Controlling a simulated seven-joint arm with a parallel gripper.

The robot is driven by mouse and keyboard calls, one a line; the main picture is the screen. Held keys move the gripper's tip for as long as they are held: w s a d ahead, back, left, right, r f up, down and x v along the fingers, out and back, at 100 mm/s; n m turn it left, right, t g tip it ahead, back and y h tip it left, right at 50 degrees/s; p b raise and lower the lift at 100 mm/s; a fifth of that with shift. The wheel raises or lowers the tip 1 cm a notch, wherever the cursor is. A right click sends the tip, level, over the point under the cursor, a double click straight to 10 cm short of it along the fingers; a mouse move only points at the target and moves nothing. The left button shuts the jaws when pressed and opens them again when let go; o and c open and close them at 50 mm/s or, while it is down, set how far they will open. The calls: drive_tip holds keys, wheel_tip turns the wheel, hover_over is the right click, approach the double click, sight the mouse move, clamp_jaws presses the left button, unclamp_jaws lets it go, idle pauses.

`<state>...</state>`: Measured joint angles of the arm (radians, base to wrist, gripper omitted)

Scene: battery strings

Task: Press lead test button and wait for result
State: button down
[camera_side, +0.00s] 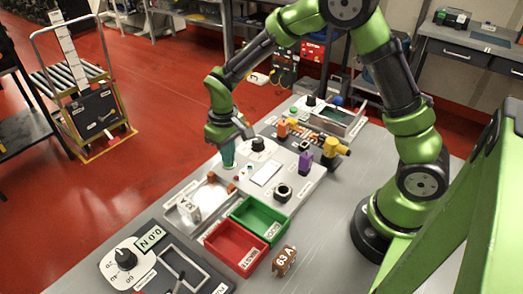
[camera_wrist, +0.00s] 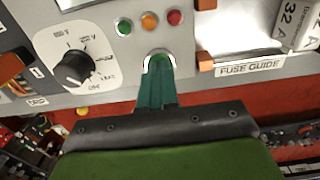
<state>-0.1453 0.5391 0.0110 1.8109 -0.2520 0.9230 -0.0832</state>
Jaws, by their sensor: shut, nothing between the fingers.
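My gripper (camera_wrist: 158,68) is shut and empty, with its green fingers together and pointing at the panel. Its tips are over a round green button (camera_wrist: 160,57) in a pale ring. The fingers hide part of the button, and I cannot tell whether it is pressed in. Green (camera_wrist: 123,27), orange (camera_wrist: 149,21) and red (camera_wrist: 174,17) lights sit in a row beyond the button. I cannot tell whether any is lit. In the side view my gripper (camera_side: 228,160) points down at the left edge of the light grey test panel (camera_side: 300,190).
A black dial (camera_wrist: 76,68) is left of the button, and a FUSE GUIDE plate (camera_wrist: 250,68) is right. In the side view a red bin (camera_side: 236,246) and a green bin (camera_side: 262,219) stand nearer. A brown 63 A block (camera_side: 284,261) lies beside them.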

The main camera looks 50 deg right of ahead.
drive_tip(key=shift+r, duration=3)
drive_tip(key=s+d+r+m+t+y, duration=0.2)
drive_tip(key=s+r+t, duration=0.5)
drive_tip(key=s+r, duration=0.7)
drive_tip(key=s+d+m, duration=0.1)
drive_tip(key=s+m, duration=0.1)
drive_tip(key=s, duration=0.2)
drive_tip(key=shift+s+r, duration=0.15)
drive_tip(key=shift+r, duration=0.1)
